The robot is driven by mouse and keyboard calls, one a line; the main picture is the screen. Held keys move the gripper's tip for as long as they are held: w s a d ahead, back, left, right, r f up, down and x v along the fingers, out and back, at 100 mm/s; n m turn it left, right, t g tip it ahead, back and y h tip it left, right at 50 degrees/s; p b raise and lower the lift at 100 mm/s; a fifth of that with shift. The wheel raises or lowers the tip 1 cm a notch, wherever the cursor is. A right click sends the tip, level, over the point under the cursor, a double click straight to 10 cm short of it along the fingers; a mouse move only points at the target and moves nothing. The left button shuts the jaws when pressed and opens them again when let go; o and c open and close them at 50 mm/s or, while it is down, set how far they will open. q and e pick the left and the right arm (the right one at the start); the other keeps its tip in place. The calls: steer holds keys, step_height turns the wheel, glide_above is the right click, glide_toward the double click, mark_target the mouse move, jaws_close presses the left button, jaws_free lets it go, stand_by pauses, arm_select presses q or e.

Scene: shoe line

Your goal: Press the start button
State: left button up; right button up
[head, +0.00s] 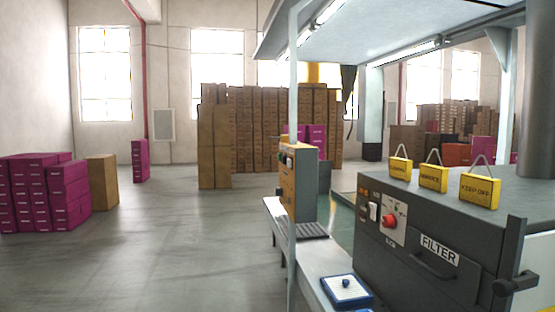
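A grey machine (408,262) stands at the right with a "FILTER" label. On its light panel is a round red button (390,221), and a white switch (373,212) sits to its left. An orange control box (296,182) on a post has small buttons on its left edge, one of which looks green; they are too small to read. I cannot tell which button is the start button. Neither of my grippers is in view.
Three yellow tags stand on the machine, one reading "KEEP OFF" (480,190). A white plate with blue edge and knob (346,289) lies on the low bench. Magenta boxes (69,185) and brown cartons (262,130) stand further back. The floor (170,240) at left is clear.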

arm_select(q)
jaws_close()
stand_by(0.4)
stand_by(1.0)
